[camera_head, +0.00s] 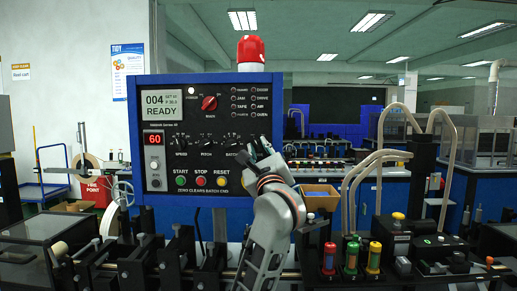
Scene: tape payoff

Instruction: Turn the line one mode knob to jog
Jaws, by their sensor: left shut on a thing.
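The red mode knob (209,103) sits at the upper middle of a black control panel (215,165) with a blue surround. The word under it is small, and I cannot read its position marks. My left gripper (257,150) is in front of the panel's lower right part, to the right of the batch knob (234,142). It is below and right of the mode knob, apart from it. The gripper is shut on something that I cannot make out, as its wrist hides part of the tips. My right gripper is not in view.
A display (160,104) reads 004 READY. Start, stop and reset buttons (201,180) line the panel's bottom. A red beacon (251,50) stands on top. Rollers and a rail (140,262) run below. Red, green and yellow capped cylinders (351,258) and hoses (448,165) stand right.

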